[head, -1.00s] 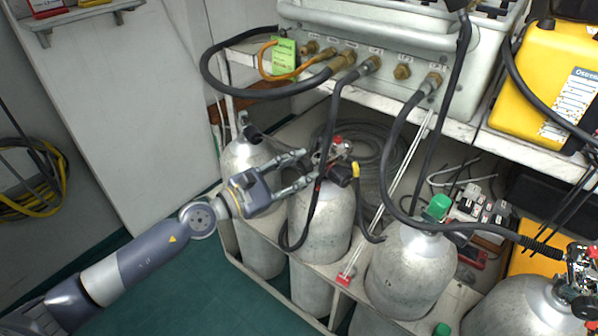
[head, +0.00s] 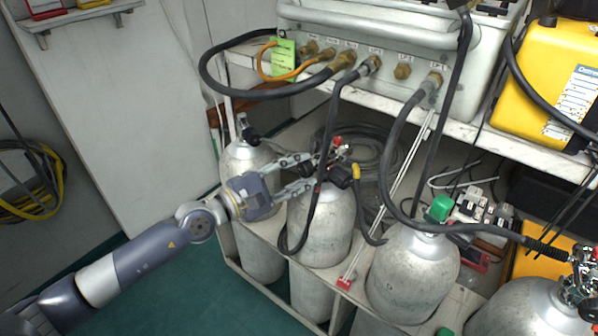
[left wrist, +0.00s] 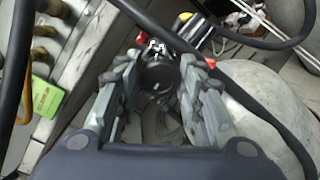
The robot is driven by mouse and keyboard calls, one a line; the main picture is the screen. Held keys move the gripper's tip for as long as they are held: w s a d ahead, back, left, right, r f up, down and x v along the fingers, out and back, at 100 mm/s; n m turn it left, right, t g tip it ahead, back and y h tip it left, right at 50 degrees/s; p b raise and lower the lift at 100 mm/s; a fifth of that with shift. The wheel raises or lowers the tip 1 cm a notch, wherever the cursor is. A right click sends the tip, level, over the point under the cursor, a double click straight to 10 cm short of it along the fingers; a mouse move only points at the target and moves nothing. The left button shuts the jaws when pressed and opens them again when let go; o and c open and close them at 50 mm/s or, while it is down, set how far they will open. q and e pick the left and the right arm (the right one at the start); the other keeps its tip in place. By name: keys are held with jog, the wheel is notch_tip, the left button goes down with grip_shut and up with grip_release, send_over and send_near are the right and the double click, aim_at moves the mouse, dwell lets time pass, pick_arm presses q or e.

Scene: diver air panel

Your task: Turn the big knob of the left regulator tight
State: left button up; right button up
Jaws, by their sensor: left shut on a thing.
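The left regulator (head: 340,171), with red and yellow parts, sits on top of a grey cylinder (head: 322,225) in the middle of the rack. Its big black knob (left wrist: 158,76) shows between my fingers in the left wrist view. My left gripper (head: 316,173) reaches in from the left, with one finger on each side of the knob, and is shut on it. The fingers hide the knob's sides, and in the head view they cover most of it. My right gripper is not in view.
Black hoses (head: 322,150) hang close around the regulator from the grey panel (head: 390,50) above. Other cylinders (head: 412,270) stand in the rack on both sides. A second regulator (head: 582,270) is at the far right. The green floor at the lower left is clear.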

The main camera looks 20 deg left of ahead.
aim_at(301, 171)
pick_arm(q)
jog(key=shift+s+f, duration=0.1)
jog(key=shift+f, duration=0.3)
jog(key=o, duration=1)
jog(key=shift+o, duration=0.2)
jog(key=shift+s+a+r, duration=0.1)
jog(key=shift+a+r, duration=0.15)
jog(key=shift+a, duration=0.05)
jog(key=shift+d, duration=0.1)
jog(key=shift+v, duration=1.65)
jog(key=v, duration=0.9)
